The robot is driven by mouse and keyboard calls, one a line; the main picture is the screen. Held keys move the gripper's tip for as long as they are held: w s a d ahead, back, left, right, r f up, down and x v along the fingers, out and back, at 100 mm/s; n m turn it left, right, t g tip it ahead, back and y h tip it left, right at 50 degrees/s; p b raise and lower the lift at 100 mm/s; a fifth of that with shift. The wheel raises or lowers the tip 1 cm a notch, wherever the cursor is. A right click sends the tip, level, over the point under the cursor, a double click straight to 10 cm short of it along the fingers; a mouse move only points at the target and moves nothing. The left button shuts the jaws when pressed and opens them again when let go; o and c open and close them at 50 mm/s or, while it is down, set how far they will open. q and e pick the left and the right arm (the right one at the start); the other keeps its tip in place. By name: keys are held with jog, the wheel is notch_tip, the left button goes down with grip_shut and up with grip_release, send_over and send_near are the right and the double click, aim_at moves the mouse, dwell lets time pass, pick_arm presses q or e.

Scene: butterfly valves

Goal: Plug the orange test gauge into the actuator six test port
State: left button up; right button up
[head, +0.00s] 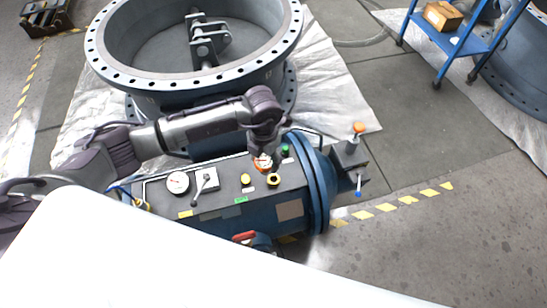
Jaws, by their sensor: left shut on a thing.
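The orange test gauge (262,162), with a white dial face, shows under my left gripper (266,152) over the dark top panel of the blue actuator (225,215). My left gripper points down and is shut on the gauge; its fingertips are small and partly hidden. A yellow-ringed port with a dark centre (273,180) lies just in front of the gauge. A yellow-capped fitting (245,179) is left of that port. I cannot read the labels or tell whether the gauge touches the panel. My right gripper is not in view.
A fixed white gauge (178,182) and a lever plate (207,182) sit on the panel's left. A green fitting (285,150) stands close to my gripper's right. A large flanged valve (190,75) rises behind. A blue cart (465,40) stands back right.

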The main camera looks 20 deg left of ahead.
pick_arm(q)
jog(key=w+d+f+n+b, duration=0.1)
jog(key=w+f+n+b, duration=0.3)
jog(key=f+n+b, duration=0.4)
notch_tip(320, 180, down, 2)
jog(key=n, duration=0.3)
jog(key=shift+w+f+n, duration=0.15)
jog(key=shift+n, duration=0.15)
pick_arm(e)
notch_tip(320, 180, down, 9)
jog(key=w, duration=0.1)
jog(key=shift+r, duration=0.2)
pick_arm(q)
jog(key=shift+f, duration=0.2)
dwell(0.8)
jog(key=shift+f+b, duration=0.65)
jog(key=shift+f, duration=0.45)
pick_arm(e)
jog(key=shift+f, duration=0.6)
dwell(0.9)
pick_arm(q)
jog(key=o, duration=1.1)
jog(key=shift+o, duration=0.4)
